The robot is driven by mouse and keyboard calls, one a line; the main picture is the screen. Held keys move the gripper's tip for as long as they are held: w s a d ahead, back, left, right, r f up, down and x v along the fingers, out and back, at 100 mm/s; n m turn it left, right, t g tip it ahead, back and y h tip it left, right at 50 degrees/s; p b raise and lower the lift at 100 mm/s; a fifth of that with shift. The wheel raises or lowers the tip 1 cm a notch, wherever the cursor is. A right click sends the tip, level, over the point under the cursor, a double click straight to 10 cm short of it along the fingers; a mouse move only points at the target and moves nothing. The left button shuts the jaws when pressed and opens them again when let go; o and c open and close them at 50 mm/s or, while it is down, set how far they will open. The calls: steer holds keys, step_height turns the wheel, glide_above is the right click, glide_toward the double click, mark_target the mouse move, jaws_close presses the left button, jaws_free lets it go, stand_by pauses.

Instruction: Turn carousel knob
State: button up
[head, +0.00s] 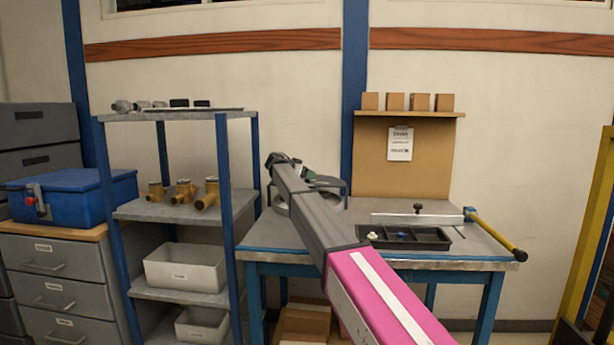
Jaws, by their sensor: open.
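A grey round fixture (329,184), which looks like the carousel, stands at the back left of the blue-legged workbench (468,262). My arm crosses in front of it and hides much of it. A small green part (309,175) shows beside the arm. I cannot make out the carousel knob clearly. My gripper (277,160) is at the far end of the arm, over the fixture's left side in the picture. It is open, with nothing seen in it; its fingers are small and hard to tell apart. I cannot tell whether it touches the fixture.
A black tray (433,243) with small parts lies mid-bench. A shelf rack (230,195) with brass fittings stands left. A yellow frame (590,235) stands far right.

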steer(key=shift+w+d+f, duration=0.25)
steer(key=shift+w+d, duration=0.15)
steer(key=shift+d, duration=0.1)
steer(key=c, duration=0.9)
